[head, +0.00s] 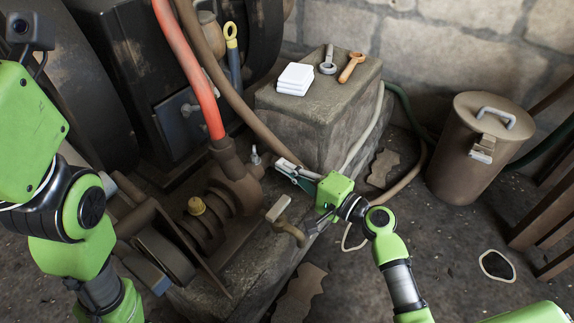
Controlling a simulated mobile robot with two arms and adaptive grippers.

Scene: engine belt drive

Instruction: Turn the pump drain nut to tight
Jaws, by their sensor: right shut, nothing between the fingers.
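The brown pump (232,182) sits low in the middle, with a red hose running down into its top. A small pale metal fitting (255,157) stands on the pump beside my right gripper. I cannot tell which part is the drain nut. My right gripper (284,166) is shut and empty, its tips near the fitting; contact is unclear. My left arm is at the left edge, its gripper out of view.
A stone block (325,110) behind carries white cloths (295,78), a grey wrench (328,62) and an orange-handled tool (351,67). A lidded brown bin (475,150) stands at the right. Hoses run along the floor behind my right arm.

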